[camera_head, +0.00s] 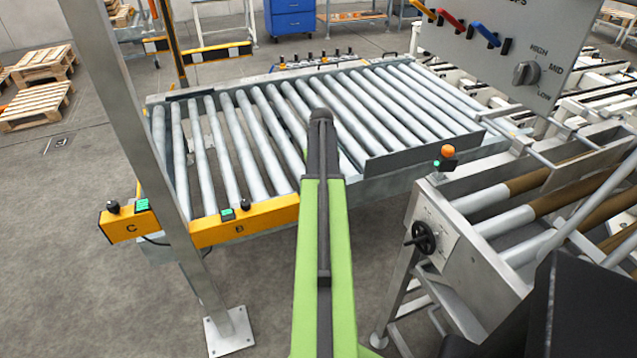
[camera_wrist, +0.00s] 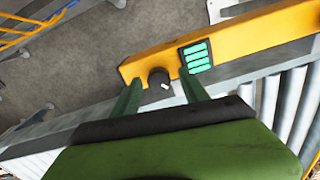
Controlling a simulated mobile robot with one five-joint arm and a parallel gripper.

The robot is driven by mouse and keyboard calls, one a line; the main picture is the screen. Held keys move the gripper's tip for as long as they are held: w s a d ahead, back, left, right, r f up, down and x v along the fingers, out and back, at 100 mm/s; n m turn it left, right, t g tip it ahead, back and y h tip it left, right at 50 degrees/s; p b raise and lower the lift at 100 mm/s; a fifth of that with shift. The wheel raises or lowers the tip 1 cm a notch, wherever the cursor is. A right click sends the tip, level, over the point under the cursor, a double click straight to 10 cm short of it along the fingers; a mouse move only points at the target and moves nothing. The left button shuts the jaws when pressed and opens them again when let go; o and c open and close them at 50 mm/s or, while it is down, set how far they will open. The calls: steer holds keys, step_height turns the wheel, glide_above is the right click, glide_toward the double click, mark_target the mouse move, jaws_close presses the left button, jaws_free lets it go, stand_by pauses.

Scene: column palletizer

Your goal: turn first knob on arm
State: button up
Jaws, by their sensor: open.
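In the wrist view my gripper (camera_wrist: 160,78) is open. Its two green fingers are spread, one on each side of a black round knob (camera_wrist: 158,82) with a white mark. I cannot tell whether they touch it or how far above it they are. The knob sits on a yellow arm (camera_wrist: 253,36) next to a green display (camera_wrist: 197,56). In the head view a yellow arm marked B (camera_head: 270,218) carries a black knob (camera_head: 247,203) and a green display. Another, marked C (camera_head: 127,225), carries a knob (camera_head: 112,207). My gripper is not discernible there.
A roller conveyor (camera_head: 240,150) lies behind the yellow arms. A metal post (camera_head: 150,130) stands in front between B and C. A grey panel (camera_head: 490,50) with coloured levers and a HIGH-MID-LOW selector (camera_head: 525,73) is at upper right. A black handwheel (camera_head: 423,238) is at right.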

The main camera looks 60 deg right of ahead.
step_height(320, 180, up, 18)
steer(key=p, duration=1.7)
steer(key=shift+f, duration=0.25)
steer(key=w+a+f+n+b, duration=0.1)
steer(key=w+a, duration=0.4)
steer(key=a, duration=0.5)
steer(key=w+a+f+n, duration=0.1)
steer(key=w+a+n, duration=0.1)
steer(key=w+a, duration=0.6)
steer(key=w+a+n+b, duration=0.1)
steer(key=w+a, duration=0.2)
steer(key=a, duration=0.9)
steer(key=a+f+n+b, duration=0.1)
steer(key=a+n, duration=0.3)
steer(key=a, duration=2.6)
steer(key=shift+s+f+n, duration=0.3)
steer(key=shift+f, duration=0.15)
